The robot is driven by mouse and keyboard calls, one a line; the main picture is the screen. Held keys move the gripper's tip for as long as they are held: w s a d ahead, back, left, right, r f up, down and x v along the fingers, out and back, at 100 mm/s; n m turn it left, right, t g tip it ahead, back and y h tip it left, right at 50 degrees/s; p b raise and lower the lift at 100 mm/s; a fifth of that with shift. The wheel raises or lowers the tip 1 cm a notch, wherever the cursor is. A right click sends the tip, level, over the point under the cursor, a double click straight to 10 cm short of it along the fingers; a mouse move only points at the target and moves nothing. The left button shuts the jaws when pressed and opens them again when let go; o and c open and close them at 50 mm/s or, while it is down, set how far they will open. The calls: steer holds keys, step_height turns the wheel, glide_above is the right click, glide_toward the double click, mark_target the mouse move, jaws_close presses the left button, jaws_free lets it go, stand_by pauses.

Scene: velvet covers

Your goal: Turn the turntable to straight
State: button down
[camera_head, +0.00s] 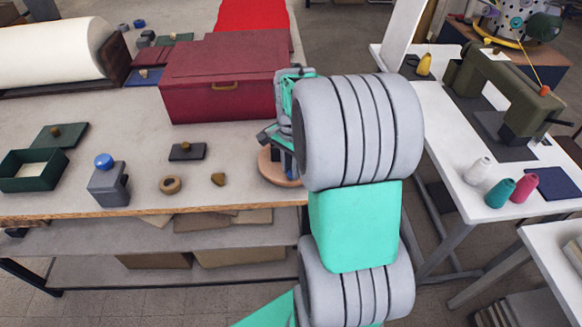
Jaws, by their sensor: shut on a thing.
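The turntable (279,171) is a round, tan wooden disc on the table near its front right corner. Most of its right side is hidden behind my grey and teal arm. My gripper (280,142) is right above the turntable, in front of the red chest. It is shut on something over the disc. My arm and the gripper's own body hide what is between the fingers, and I cannot tell the turntable's angle.
A red chest (222,90) stands behind the turntable. A small brown piece (218,179), a ring (171,184), a black block with a knob (187,151), a grey clamp with a blue ball (108,186) and a green box (33,171) lie leftward. A sewing machine (495,90) stands on the right table.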

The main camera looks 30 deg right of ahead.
steer(key=c, duration=1.3)
jaws_free()
steer(key=shift+r, duration=0.1)
step_height(320, 180, up, 8)
steer(key=shift+f+b, duration=0.1)
steer(key=shift+b, duration=0.5)
